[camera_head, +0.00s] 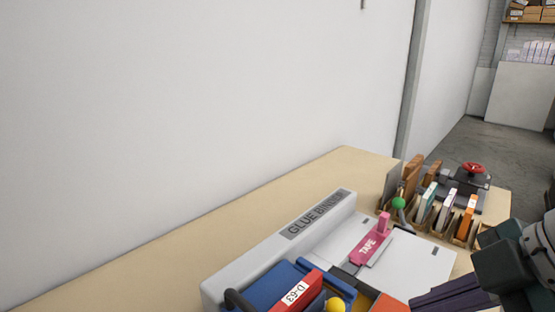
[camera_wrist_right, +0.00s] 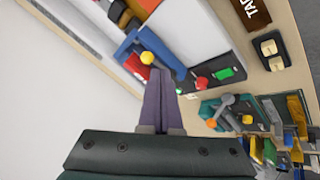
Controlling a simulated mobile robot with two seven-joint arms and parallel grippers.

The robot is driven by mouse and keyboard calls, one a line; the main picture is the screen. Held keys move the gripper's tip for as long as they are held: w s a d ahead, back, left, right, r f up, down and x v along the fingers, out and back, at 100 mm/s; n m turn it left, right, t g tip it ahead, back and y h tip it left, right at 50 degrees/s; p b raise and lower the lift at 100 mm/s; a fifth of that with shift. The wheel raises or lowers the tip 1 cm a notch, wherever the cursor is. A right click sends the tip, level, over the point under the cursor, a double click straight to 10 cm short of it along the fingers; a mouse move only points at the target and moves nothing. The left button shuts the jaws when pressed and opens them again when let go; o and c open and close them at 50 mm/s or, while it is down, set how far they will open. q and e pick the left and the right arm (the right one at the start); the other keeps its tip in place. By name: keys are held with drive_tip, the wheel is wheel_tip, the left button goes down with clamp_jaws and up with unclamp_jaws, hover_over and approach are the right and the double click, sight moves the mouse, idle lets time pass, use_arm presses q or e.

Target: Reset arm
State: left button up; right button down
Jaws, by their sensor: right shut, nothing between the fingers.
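My right gripper (camera_head: 418,303) enters the head view from the lower right, its purple fingers over the front of the glue binder (camera_head: 320,215). In the right wrist view the fingers (camera_wrist_right: 159,72) are shut together and empty. Their tips are near a yellow ball knob (camera_wrist_right: 147,58) in the picture; whether they touch it I cannot tell. The yellow knob also shows at the bottom of the head view (camera_head: 335,305), beside a red block labelled D-63 (camera_head: 297,292) and blue parts (camera_head: 262,285). My left gripper is not in view.
Books (camera_head: 447,208) stand in a rack at the right, before a press with a red handwheel (camera_head: 472,168). The table's back left (camera_head: 270,195) is clear, along a white wall.

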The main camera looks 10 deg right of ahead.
drive_tip(key=s+a+m, duration=0.4)
drive_tip(key=s+a, duration=0.3)
drive_tip(key=a, duration=0.3)
drive_tip(key=s+d+f+m+g+h, duration=0.15)
drive_tip(key=s+d+m+h, duration=0.25)
drive_tip(key=s+d+m, duration=0.5)
wheel_tip(320, 180, up, 37)
drive_tip(key=m+p, duration=0.1)
drive_tip(key=p, duration=3.6)
drive_tip(key=shift+f, duration=0.15)
